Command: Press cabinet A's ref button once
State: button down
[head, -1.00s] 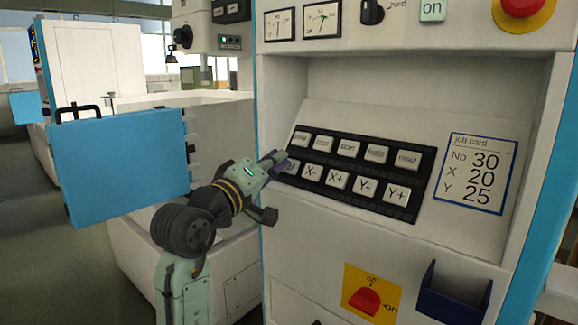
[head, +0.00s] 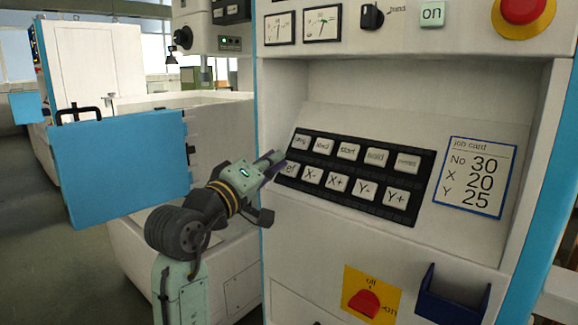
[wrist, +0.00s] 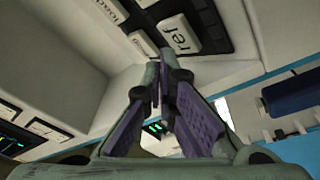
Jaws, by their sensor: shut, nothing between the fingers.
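The ref button (head: 291,171) is the leftmost light key in the lower row of the black keypad (head: 325,205) on the white cabinet (head: 400,95). Its first letter is covered by my gripper in the head view. In the wrist view the ref button (wrist: 180,36) shows whole, just beyond the fingertips. My gripper (head: 277,160) is shut and empty, with its fingertips at the keypad's left end. In the wrist view, my gripper (wrist: 164,62) appears slightly apart from the button. No letter naming the cabinet is readable.
The X- key (head: 311,176) sits right of ref, and several keys line the row above. A red emergency button (head: 524,8) is at the top right. A red rotary switch (head: 364,302) is below. A blue panel (head: 120,165) stands at left.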

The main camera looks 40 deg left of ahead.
jog(key=shift+s, duration=0.1)
jog(key=shift+s+a+r+p, duration=0.1)
jog(key=shift+s+r+p, duration=0.45)
jog(key=shift+s+r, duration=0.35)
jog(key=shift+s+a+r+p, duration=0.1)
jog(key=shift+s+r+p, duration=0.5)
jog(key=shift+s, duration=0.5)
